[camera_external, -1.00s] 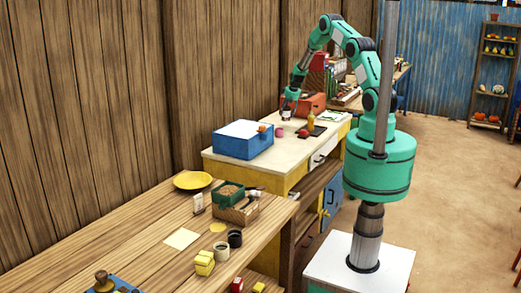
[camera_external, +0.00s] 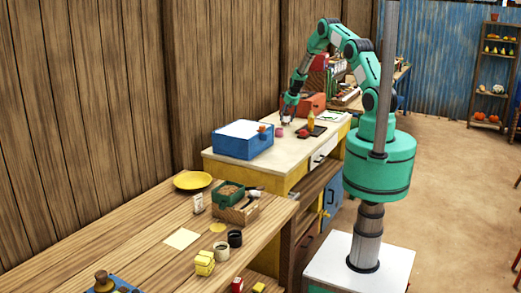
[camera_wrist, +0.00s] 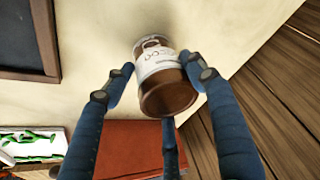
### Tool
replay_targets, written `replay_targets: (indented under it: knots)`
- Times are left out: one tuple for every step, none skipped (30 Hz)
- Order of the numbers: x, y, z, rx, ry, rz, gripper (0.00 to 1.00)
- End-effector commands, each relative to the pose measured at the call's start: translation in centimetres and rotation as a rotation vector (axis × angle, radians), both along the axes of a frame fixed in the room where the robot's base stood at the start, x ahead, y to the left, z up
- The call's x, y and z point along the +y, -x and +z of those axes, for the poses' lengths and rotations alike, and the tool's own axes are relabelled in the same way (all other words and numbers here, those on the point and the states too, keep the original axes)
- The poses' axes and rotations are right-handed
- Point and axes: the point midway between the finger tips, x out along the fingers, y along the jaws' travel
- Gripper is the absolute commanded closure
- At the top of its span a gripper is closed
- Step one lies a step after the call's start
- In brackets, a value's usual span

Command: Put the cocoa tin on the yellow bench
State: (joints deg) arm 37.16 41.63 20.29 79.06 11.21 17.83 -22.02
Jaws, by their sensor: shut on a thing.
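The cocoa tin (camera_wrist: 168,85), brown with a pale label, sits between the blue fingers of my gripper (camera_wrist: 163,88) in the wrist view. My gripper (camera_external: 288,116) is shut on it. In the external view the gripper is low over the far part of the yellow bench (camera_external: 283,158), near the wooden wall; the tin is too small there to make out clearly. The pale bench top (camera_wrist: 90,105) is behind the tin in the wrist view. I cannot tell whether the tin touches it.
A blue box (camera_external: 242,145) stands on the bench's near part. A red box (camera_external: 312,103) stands behind. Bare bench top lies in front of the board.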

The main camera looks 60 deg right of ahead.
Motion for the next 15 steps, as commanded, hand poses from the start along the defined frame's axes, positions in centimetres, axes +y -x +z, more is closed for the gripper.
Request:
replay_targets:
  knots:
    - [-0.02,-0.02,0.05,-0.001,0.000,0.000,0.74]
    - [-0.02,-0.02,0.05,0.000,0.000,0.000,0.74]
    - [-0.01,-0.02,0.04,0.000,0.000,0.000,0.74]
    - [-0.01,-0.01,-0.01,0.000,0.000,0.000,0.74]
    - [-0.01,-0.01,-0.07,0.000,0.000,0.000,0.74]
    - [-0.01,-0.01,-0.18,0.000,0.000,0.000,0.74]
    - [0.00,-0.01,-0.28,0.000,0.000,0.000,0.74]
    - [0.02,0.02,-0.24,0.001,0.000,0.000,0.38]
    - [0.03,0.03,-0.21,0.001,0.000,0.000,0.30]
    - [0.01,0.02,-0.19,0.001,0.000,0.000,0.24]
    - [0.01,0.02,-0.19,0.001,0.000,0.000,0.23]
    - [0.01,0.02,-0.19,0.001,0.000,0.000,0.23]
    - [0.02,0.02,-0.18,0.001,0.000,0.000,0.23]
    - [0.02,0.02,-0.18,0.001,0.000,0.000,0.23]
    - [0.02,0.02,-0.18,0.001,0.000,0.000,0.23]
